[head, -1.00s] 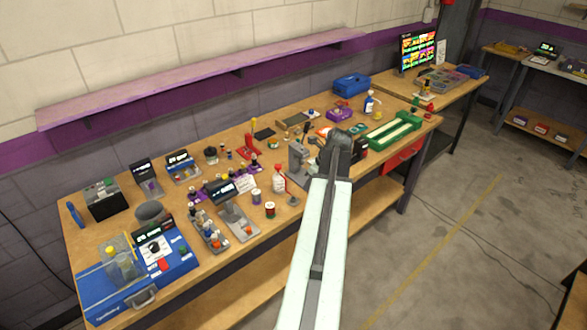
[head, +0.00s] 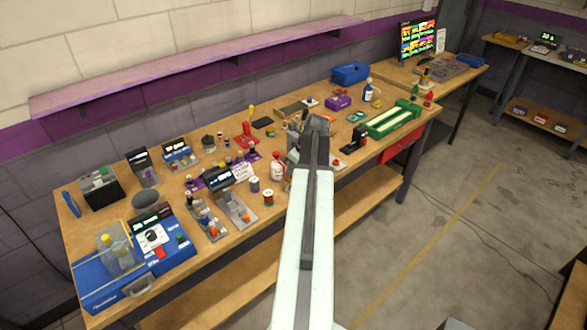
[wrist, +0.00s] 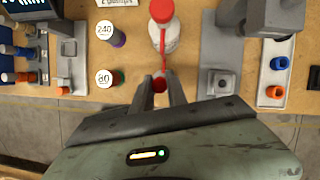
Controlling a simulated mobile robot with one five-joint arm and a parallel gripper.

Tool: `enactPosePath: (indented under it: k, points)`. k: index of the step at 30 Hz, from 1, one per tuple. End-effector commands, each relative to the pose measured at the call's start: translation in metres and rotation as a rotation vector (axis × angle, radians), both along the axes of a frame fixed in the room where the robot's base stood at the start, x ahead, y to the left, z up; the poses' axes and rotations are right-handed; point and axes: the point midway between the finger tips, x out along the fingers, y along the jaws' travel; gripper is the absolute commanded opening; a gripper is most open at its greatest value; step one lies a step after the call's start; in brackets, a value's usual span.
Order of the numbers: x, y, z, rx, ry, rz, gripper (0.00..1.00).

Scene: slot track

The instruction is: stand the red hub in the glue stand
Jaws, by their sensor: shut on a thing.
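My gripper (wrist: 160,88) is shut on a small red piece, the red hub (wrist: 160,85), seen end-on between the fingertips in the wrist view. It is over the bench's front edge strip. A white bottle with a red cap (wrist: 162,12) stands just beyond the fingertips; it also shows in the head view (head: 277,168). A thin red rod (wrist: 164,55) runs from near the bottle toward the fingertips. Its base is hidden by the gripper, so I cannot tell whether it belongs to the glue stand. In the head view my arm hides the hub.
Two spools, marked 240 (wrist: 104,30) and 80 (wrist: 105,77), stand left of the fingertips. A grey plate with a square socket (wrist: 220,82) lies to the right, below a grey machine. Farther right is a tray with blue and orange pieces (wrist: 278,75). Floor lies beyond the bench edge.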

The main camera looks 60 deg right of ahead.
Motion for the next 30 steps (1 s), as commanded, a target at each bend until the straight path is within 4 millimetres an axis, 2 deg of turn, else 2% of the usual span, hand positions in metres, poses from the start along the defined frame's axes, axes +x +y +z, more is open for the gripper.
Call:
enactPosePath:
  k: [1,13,18,26,27,29,30]
  points:
    - [0.0,0.0,-0.01,0.0,0.0,0.0,0.0]
    - [0.0,0.0,-0.046,0.0,0.0,0.001,0.0]
    - [0.001,0.0,-0.052,0.0,0.0,0.001,0.0]
    - [0.001,0.001,-0.051,0.001,0.0,0.001,0.0]
    - [0.001,0.001,-0.051,0.0,0.0,0.002,0.27]
    - [0.001,0.001,-0.051,0.0,0.0,0.002,0.43]
    - [0.001,0.001,-0.051,0.0,0.0,0.002,0.44]
